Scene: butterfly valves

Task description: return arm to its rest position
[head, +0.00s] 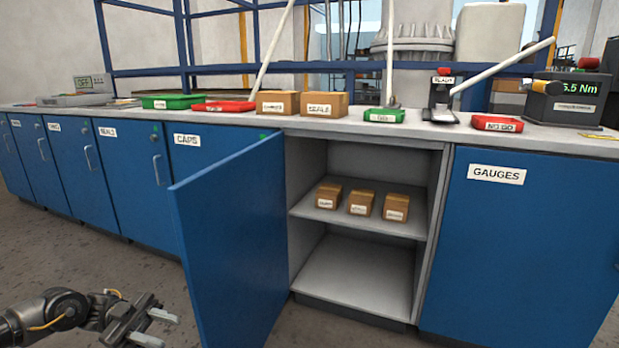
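My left gripper (155,329) is at the bottom left of the head view, low over the floor. Its two fingers are apart, and nothing shows between them. It is to the left of the open blue cabinet door (232,240) and apart from it. My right gripper is not in the head view.
The open door juts out from the cabinet, whose shelf (420,228) holds three small boxes (360,203). Closed doors marked CAPS (205,160) and GAUGES (520,240) flank it. The counter (240,122) carries trays, boxes and instruments. The floor (90,260) at left is clear.

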